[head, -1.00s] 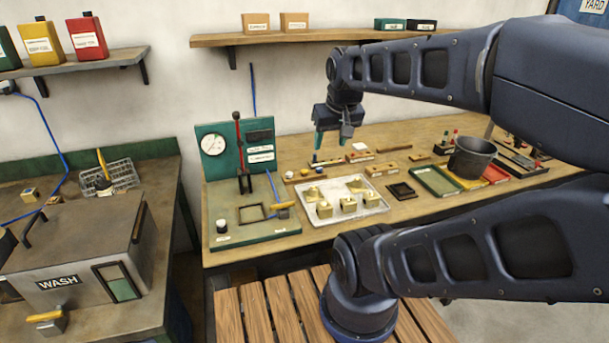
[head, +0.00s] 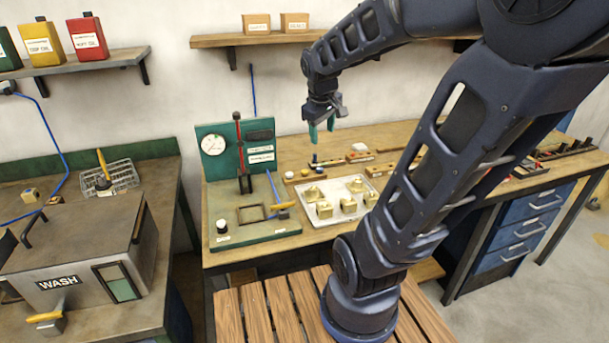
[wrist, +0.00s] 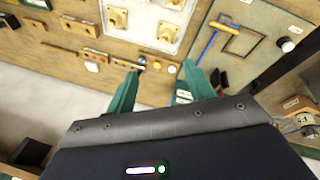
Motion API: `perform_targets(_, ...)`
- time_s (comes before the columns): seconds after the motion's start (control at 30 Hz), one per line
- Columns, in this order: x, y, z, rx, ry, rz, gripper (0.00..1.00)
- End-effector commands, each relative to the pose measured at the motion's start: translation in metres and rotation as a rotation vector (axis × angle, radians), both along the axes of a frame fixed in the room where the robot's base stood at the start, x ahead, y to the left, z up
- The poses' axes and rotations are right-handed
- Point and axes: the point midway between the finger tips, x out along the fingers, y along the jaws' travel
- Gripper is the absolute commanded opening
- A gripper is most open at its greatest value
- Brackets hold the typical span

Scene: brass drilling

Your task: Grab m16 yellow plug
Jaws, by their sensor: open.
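My gripper (head: 322,134) hangs open and empty above the back of the workbench, its teal fingers pointing down. In the wrist view my gripper (wrist: 159,70) has its fingertips apart, with a small wooden rack (wrist: 120,62) below between them. A small yellow plug (wrist: 172,69) sits at one end of that rack, beside a whitish plug (wrist: 157,65) and a darker one. In the head view the rack (head: 297,180) stands behind the metal tray, and the yellow plug (head: 290,175) looks to be at its left end. Size marks are not readable.
A metal tray (head: 335,211) with several brass blocks lies in front of the rack. A green test panel (head: 233,150) with a gauge and red lever stands left. My arm hides much of the bench's right side.

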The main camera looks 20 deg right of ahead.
Motion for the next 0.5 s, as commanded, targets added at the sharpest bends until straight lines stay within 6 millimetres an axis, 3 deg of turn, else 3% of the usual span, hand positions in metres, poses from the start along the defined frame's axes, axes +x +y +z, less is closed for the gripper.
perform_targets(0.5, 0.11, -0.003, -0.06, -0.235, 0.212, 0.485, 0.53)
